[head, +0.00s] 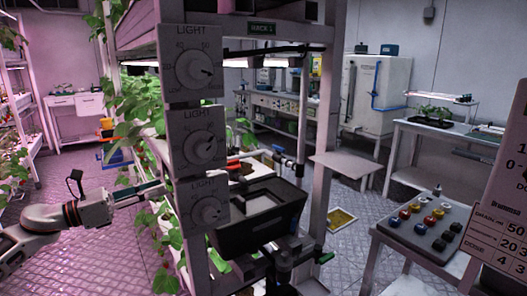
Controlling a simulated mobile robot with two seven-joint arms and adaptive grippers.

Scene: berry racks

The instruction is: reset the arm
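My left arm comes in from the left edge, low in the head view. My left gripper (150,190) points right, towards the rack post just left of the light dials. Its fingertips are small and dark against the leaves, so I cannot tell whether they are open or shut. I see nothing held in it. I cannot make out my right gripper in this view.
The plant rack (324,110) carries three light dials, the middle one (199,146) among them. A black bin (290,205) is right of the dials. A panel of coloured knobs (428,226) sits at right.

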